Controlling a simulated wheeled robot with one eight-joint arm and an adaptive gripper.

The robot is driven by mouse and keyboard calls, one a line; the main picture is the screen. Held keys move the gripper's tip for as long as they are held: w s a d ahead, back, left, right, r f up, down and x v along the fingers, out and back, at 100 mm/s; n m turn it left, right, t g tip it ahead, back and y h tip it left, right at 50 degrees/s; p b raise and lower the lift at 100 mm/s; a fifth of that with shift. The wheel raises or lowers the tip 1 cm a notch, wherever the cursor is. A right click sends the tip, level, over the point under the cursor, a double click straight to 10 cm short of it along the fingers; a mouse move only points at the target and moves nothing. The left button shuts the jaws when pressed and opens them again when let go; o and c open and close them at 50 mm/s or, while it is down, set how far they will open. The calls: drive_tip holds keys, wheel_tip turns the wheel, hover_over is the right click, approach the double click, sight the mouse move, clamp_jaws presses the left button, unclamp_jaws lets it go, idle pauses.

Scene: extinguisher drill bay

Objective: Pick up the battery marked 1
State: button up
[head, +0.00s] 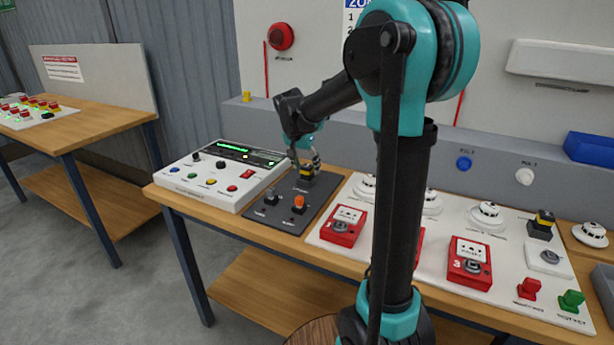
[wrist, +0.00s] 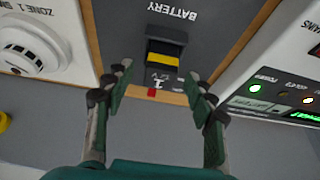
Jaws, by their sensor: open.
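The battery (wrist: 166,52) is a black block with a yellow band. It stands upright on the dark grey panel (wrist: 212,25), near the printed word BATTERY, and a white 1 shows beside it in the wrist view. In the head view the battery (head: 306,178) is at the panel's back end, partly hidden by my fingers. My gripper (wrist: 160,77) is open and empty, its two fingers apart in the wrist view with the battery beyond their tips. In the head view my gripper (head: 306,160) is just above and behind the battery.
A white control panel (head: 215,172) with lit indicators stands left of the dark panel. A white board (head: 390,239) with detectors and red call points (head: 342,226) is on the right. Another black-and-yellow block (head: 541,225) stands there. A grey ledge runs behind the bench.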

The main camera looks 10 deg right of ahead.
drive_tip(key=shift+x, duration=1.15)
clamp_jaws()
